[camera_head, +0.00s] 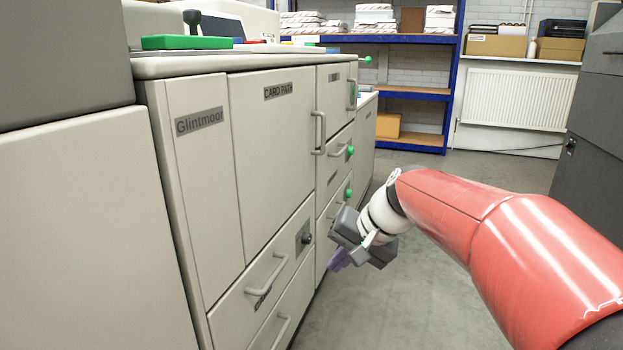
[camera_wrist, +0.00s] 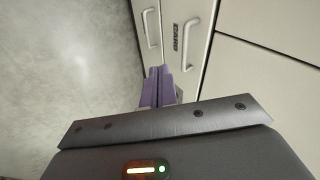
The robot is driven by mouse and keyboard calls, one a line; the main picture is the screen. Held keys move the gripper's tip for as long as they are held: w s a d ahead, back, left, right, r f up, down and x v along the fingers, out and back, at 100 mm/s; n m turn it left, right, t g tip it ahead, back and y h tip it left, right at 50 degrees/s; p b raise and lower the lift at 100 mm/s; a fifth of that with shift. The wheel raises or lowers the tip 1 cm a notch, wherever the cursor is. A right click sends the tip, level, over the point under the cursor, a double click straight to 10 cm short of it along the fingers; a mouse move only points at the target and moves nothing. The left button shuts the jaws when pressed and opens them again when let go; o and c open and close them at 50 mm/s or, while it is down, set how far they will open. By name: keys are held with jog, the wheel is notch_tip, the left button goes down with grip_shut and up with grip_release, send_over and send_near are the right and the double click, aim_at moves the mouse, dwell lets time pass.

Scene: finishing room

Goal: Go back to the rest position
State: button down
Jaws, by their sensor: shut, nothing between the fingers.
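My gripper (camera_head: 338,260) hangs at the end of my red arm, in front of the lower drawers of the beige machine (camera_head: 190,200). Its purple fingers are together and empty, pointing down and left in the head view. In the wrist view the closed fingers (camera_wrist: 158,84) show at the centre, with drawer fronts beyond and to the right and grey floor to the left. The fingers appear apart from the drawer handles, though the exact gap cannot be told.
A drawer with a grey handle (camera_head: 266,272) and a dark knob (camera_head: 306,238) is left of my gripper. Green knobs (camera_head: 350,151) stick out farther along. Blue shelving (camera_head: 420,96) and a radiator (camera_head: 518,98) stand at the back. A dark cabinet (camera_head: 592,150) is at right. Floor (camera_head: 465,166) between is clear.

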jog(key=s+d+f+n+t+h+p, duration=0.1)
jog(key=s+d+h, duration=0.2)
jog(key=s, duration=0.8)
jog(key=s+d+f+n+h+p, duration=0.1)
jog(key=s+d+f+h+p, duration=0.1)
jog(key=s+d, duration=0.5)
jog(key=s, duration=0.4)
jog(key=shift+d+n+t+h, duration=0.2)
jog(key=shift+n+t+h, duration=0.1)
jog(key=shift+t+h, duration=0.1)
